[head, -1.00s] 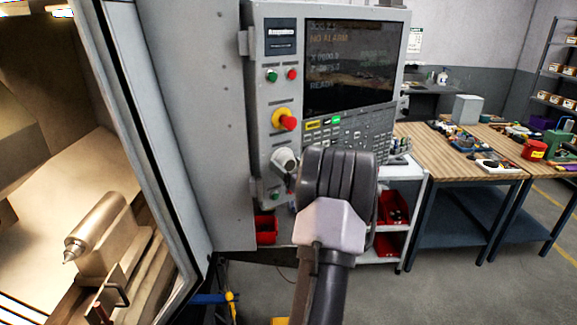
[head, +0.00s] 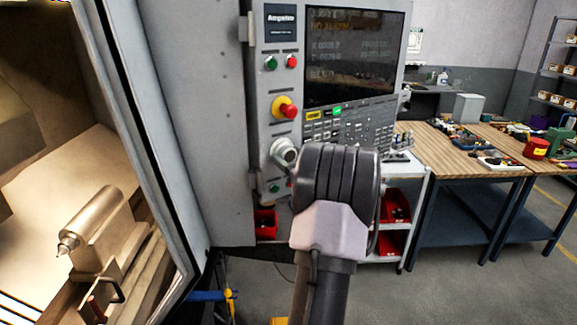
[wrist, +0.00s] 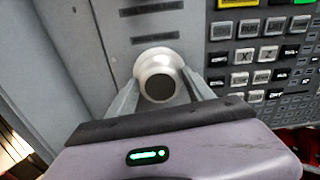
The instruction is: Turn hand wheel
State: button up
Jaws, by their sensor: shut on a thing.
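The hand wheel (head: 283,152) is a pale round knob on the lower left of the machine's control panel, below the red and yellow stop button. In the wrist view the hand wheel (wrist: 158,76) has a light rim and a dark centre. My gripper (wrist: 160,88) has one grey finger on each side of it and is shut on it. In the head view my gripper (head: 291,163) reaches the knob from the lower right. Its body hides the fingers and the right edge of the wheel.
The control panel (head: 340,120) carries a screen, the stop button (head: 285,107) and several keys close to the wheel. The open lathe door edge (head: 140,130) stands left. A cart with red bins (head: 392,205) and a wooden bench (head: 465,150) are at right.

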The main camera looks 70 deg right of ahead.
jog(key=n+b, duration=0.1)
jog(key=b, duration=0.1)
jog(key=n+b, duration=0.2)
jog(key=b, duration=0.1)
jog(key=n+b, duration=0.2)
jog(key=shift+f, duration=0.3)
jog(key=n+b, duration=0.2)
jog(key=b, duration=0.1)
jog(key=shift+r, duration=0.2)
jog(key=shift+r+n+b, duration=0.15)
jog(key=shift+n+b, duration=0.25)
jog(key=shift+b, duration=0.05)
jog(key=o, duration=1.1)
jog(key=shift+s, duration=0.1)
jog(key=v, duration=1.7)
jog(key=shift+p, duration=0.4)
